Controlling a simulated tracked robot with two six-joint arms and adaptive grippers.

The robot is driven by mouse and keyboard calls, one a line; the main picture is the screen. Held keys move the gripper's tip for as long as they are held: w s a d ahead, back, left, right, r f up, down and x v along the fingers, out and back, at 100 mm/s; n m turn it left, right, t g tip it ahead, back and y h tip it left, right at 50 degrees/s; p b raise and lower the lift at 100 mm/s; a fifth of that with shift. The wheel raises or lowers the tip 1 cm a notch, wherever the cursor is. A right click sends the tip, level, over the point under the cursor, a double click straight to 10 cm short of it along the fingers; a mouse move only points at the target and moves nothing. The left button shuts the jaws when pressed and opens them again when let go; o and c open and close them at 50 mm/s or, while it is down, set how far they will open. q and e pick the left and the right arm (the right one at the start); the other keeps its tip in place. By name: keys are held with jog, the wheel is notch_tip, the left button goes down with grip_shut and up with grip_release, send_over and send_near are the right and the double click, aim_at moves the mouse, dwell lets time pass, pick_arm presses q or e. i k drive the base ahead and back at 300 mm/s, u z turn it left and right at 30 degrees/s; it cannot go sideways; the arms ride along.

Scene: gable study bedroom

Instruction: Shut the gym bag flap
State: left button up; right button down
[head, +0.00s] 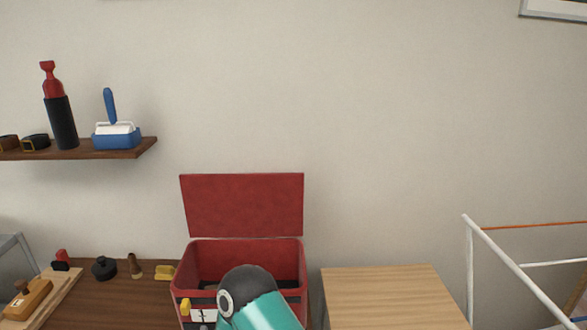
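The gym bag (240,243) is a red, box-shaped bag on the dark wooden surface against the wall. Its flap (242,205) is a flat red panel standing up at the back, open and nearly upright. The bag's dark interior shows from above. A teal and black link of my arm covers the lower right of the bag's front. A white patch and a small yellow part show at the front left. Neither of my grippers can be seen, so their distance from the flap cannot be told.
A light wooden top (390,290) stands right of the bag, bare. A black round object (104,268), a brown piece (135,266) and a yellow block (165,272) lie to its left. A wall shelf (110,153) hangs at upper left. A white railing (510,265) is at right.

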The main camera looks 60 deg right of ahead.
aim_at(231, 204)
jog(key=z, duration=0.05)
jog(key=k, duration=0.95)
jog(key=z, duration=0.45)
jog(key=i, duration=0.5)
jog(key=u, duration=0.05)
